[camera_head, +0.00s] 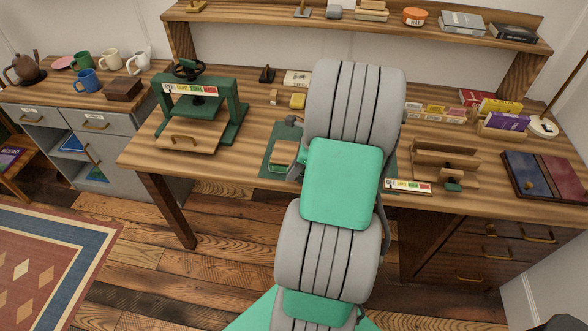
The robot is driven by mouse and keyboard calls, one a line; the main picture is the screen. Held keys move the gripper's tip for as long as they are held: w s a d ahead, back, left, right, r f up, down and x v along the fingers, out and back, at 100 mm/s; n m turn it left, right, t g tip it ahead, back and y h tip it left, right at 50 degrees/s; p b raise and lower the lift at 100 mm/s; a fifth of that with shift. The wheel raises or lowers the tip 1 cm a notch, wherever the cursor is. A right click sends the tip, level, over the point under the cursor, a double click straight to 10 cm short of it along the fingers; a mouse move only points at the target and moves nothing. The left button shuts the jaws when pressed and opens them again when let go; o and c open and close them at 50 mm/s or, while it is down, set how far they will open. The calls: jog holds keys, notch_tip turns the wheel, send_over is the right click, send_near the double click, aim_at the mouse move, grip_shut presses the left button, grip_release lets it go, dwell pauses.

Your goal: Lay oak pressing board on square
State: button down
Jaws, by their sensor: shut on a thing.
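My arm covers the middle of the desk, and my gripper (287,163) is mostly hidden behind it. Only a grey part shows at the arm's left side, low over a dark green mat (271,153). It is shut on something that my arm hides. A small pale wooden piece with a green top (281,168) shows there; I cannot tell whether it is held or lies on the mat. I cannot make out the oak pressing board for certain. A flat wooden board with a handle (190,140) lies at the front of the green press.
The green press (236,108) stands at the left on the desk (215,170). At the right are a wooden stand (446,158), blue and red books (533,176) and coloured boxes (505,120). A shelf (240,17) runs behind. Mugs (86,80) stand on the left cabinet.

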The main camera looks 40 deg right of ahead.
jog(key=shift+f, duration=0.5)
dwell(0.4)
jog(key=c, duration=1.2)
grip_release()
